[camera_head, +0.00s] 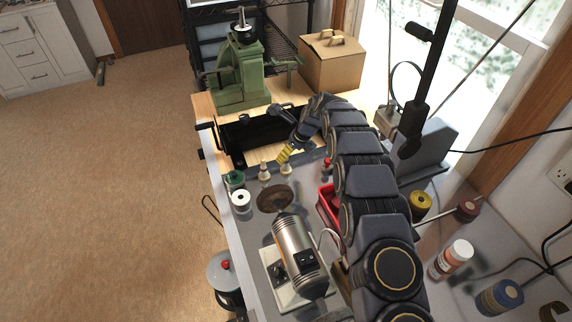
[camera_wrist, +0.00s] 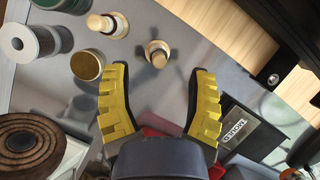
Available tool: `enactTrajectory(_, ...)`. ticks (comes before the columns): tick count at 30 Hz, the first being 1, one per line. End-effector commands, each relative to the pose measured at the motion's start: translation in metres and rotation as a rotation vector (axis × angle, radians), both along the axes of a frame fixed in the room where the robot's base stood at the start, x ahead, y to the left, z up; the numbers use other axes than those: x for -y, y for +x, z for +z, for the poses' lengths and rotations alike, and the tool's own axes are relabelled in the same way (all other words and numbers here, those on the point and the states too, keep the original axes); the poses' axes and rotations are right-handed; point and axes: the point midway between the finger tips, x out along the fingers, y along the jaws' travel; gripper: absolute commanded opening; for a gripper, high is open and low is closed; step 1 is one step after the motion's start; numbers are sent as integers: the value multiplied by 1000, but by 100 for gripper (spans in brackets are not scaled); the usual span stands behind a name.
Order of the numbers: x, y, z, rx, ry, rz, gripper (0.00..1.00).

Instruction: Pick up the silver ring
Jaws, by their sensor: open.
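I cannot make out the silver ring for certain in either view. In the head view my gripper (camera_head: 284,155) hangs over the bench close to these pieces.
A gold-topped cylinder (camera_wrist: 87,65), a white spool (camera_wrist: 18,44) and a brown disc (camera_wrist: 30,142) lie to the left. A labelled black box (camera_wrist: 250,128) is close by the right finger. A motor grinder (camera_head: 298,252) and red tray (camera_head: 328,208) stand nearer.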

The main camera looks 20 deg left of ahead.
Motion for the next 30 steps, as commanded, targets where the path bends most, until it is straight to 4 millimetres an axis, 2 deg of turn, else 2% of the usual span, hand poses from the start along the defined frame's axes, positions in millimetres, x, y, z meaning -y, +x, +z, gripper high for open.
enactTrajectory(3,-4,0,-12,-3,-1,2,57)
enactTrajectory(8,-7,1,-20,0,-1,3,57)
enactTrajectory(18,-20,4,-58,-4,-2,3,57)
enactTrajectory(26,-22,5,-59,-1,-1,3,57)
enactTrajectory(27,-22,5,-59,-1,-1,3,53)
enactTrajectory(29,-22,5,-59,-1,-1,3,27)
enactTrajectory(30,-22,5,-59,-1,-1,4,10)
